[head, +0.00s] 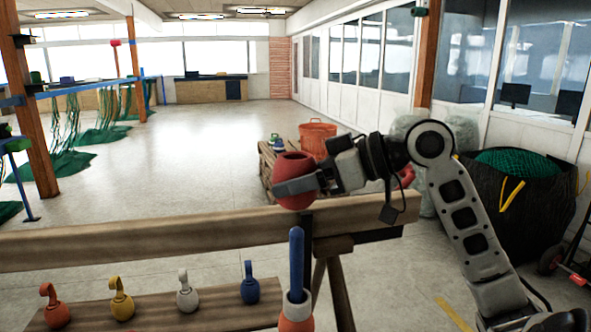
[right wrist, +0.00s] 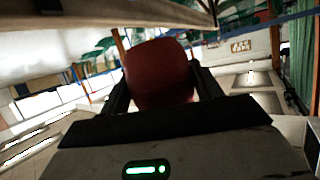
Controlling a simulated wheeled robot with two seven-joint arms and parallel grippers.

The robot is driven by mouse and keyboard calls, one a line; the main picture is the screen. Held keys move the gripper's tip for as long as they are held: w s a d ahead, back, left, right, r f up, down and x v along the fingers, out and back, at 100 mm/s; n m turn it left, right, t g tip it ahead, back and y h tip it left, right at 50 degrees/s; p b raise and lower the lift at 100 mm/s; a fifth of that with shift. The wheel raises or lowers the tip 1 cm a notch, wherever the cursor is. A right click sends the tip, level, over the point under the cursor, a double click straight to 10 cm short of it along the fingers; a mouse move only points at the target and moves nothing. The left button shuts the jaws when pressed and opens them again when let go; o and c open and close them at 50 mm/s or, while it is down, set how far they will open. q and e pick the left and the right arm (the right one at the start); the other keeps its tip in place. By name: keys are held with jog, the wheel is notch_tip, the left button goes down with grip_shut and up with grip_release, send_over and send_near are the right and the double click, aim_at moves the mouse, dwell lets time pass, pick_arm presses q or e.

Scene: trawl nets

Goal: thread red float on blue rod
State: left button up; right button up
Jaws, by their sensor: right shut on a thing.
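The red float (head: 294,166) is a dark red barrel-shaped piece held in my right gripper (head: 298,184). In the right wrist view the red float (right wrist: 160,74) sits between the two fingers of the right gripper (right wrist: 165,90). The blue rod (head: 296,262) stands upright below the float in the head view, with a white collar and an orange base (head: 296,312) at its foot. The float appears above the rod's top and apart from it. Whether they line up in depth I cannot tell. My left gripper is out of view.
A wooden beam (head: 150,238) runs across behind the rod. A lower board (head: 215,313) carries small orange, yellow, white and blue ringed pieces. An orange basket (head: 317,138) and a black bag with green net (head: 520,190) stand farther back. Open floor lies at the left.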

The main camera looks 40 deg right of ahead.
aim_at(303, 232)
jog(key=shift+f, duration=1.6)
notch_tip(303, 232, down, 2)
jog(key=shift+b, duration=0.7)
jog(key=shift+f+b, duration=0.7)
jog(key=shift+f, duration=0.15)
jog(key=shift+f+b, duration=0.45)
jog(key=shift+f, duration=0.15)
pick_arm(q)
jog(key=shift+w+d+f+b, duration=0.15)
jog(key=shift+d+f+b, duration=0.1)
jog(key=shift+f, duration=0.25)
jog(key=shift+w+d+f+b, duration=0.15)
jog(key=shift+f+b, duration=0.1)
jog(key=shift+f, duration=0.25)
pick_arm(e)
jog(key=shift+f, duration=0.75)
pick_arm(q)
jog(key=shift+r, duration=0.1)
pick_arm(e)
jog(key=o, duration=1.1)
jog(key=shift+c, duration=0.2)
